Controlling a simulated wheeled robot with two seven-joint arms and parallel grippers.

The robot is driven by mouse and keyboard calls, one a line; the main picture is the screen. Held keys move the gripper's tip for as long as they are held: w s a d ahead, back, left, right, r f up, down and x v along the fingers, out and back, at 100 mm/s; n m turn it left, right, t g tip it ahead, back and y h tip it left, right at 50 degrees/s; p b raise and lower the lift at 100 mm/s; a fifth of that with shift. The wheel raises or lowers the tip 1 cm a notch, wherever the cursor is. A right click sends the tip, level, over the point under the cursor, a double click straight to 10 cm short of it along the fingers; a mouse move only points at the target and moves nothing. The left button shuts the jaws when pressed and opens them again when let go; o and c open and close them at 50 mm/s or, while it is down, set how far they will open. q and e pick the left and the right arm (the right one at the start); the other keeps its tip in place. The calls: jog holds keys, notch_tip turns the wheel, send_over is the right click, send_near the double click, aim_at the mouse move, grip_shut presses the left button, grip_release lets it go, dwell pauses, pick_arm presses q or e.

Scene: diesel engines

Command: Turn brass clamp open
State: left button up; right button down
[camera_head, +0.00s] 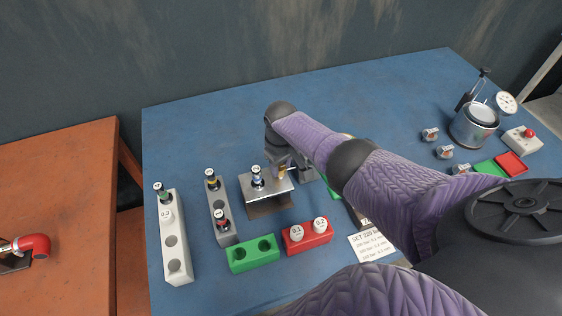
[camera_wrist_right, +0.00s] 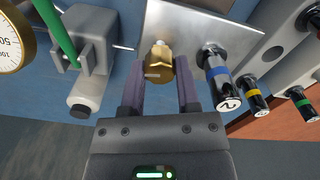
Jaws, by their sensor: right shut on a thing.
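The brass clamp (camera_wrist_right: 158,62) stands at the edge of a metal plate (camera_wrist_right: 190,22) in the right wrist view. My right gripper (camera_wrist_right: 160,80) has a finger on each side of it and is shut on it. In the head view, the right gripper (camera_head: 284,170) reaches down at the right end of the metal stand (camera_head: 268,192), and little of the clamp shows there. A black injector with a blue band (camera_wrist_right: 217,72) stands in the plate beside the clamp. My left gripper is not in view.
A grey rack (camera_head: 172,245) and a shorter rack (camera_head: 221,222) hold banded injectors at left. A green block (camera_head: 252,254) and a red block (camera_head: 307,236) sit in front. A gauge (camera_wrist_right: 10,42) and green lever (camera_wrist_right: 55,30) are close by.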

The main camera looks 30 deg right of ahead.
aim_at(281, 167)
jog(key=shift+m, duration=0.8)
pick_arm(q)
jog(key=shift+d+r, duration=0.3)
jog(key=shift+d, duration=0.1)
pick_arm(e)
jog(key=shift+m, duration=0.3)
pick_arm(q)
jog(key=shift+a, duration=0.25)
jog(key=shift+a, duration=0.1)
pick_arm(e)
jog(key=shift+c, duration=1.6)
grip_release()
pick_arm(q)
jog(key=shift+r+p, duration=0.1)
jog(key=shift+p, duration=0.2)
pick_arm(e)
jog(key=shift+r, duration=0.15)
notch_tip(281, 167, up, 9)
jog(key=p, duration=0.5)
jog(key=shift+p, duration=0.3)
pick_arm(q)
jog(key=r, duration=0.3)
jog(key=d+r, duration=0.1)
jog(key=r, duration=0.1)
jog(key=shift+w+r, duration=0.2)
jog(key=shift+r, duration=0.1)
pick_arm(e)
jog(key=shift+r, duration=0.35)
